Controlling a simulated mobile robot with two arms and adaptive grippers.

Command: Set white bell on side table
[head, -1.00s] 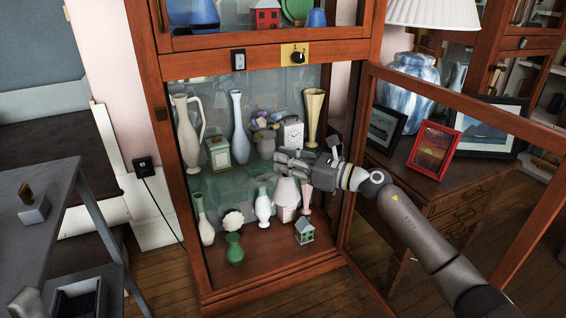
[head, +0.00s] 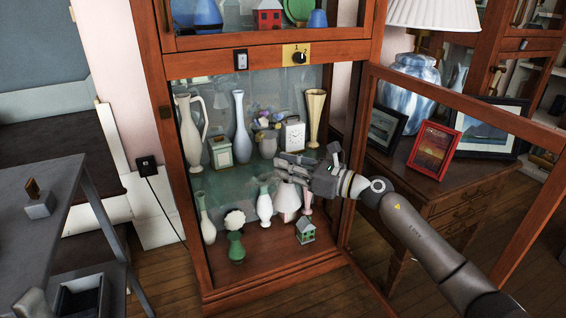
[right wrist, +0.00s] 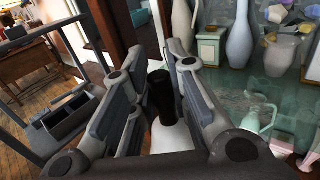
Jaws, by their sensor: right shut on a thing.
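My right gripper (head: 285,170) is inside the open lower part of the cabinet, over the glass shelf's front edge. It is shut on the dark handle of the white bell (head: 286,200), which hangs below the fingers. In the right wrist view, the dark handle stands between the fingers (right wrist: 160,95), and the bell's white body (right wrist: 170,138) shows below, partly hidden by the gripper. A grey table (head: 75,185) stands at the left and a wooden chest with drawers (head: 470,205) at the right; I cannot tell which is the side table.
Close around the bell are a pale green jug (head: 265,203), a green vase (head: 236,246) and a small green house (head: 305,231). Vases and a white clock (head: 292,133) stand on the glass shelf. The open door frame (head: 450,100) is beside my right arm.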

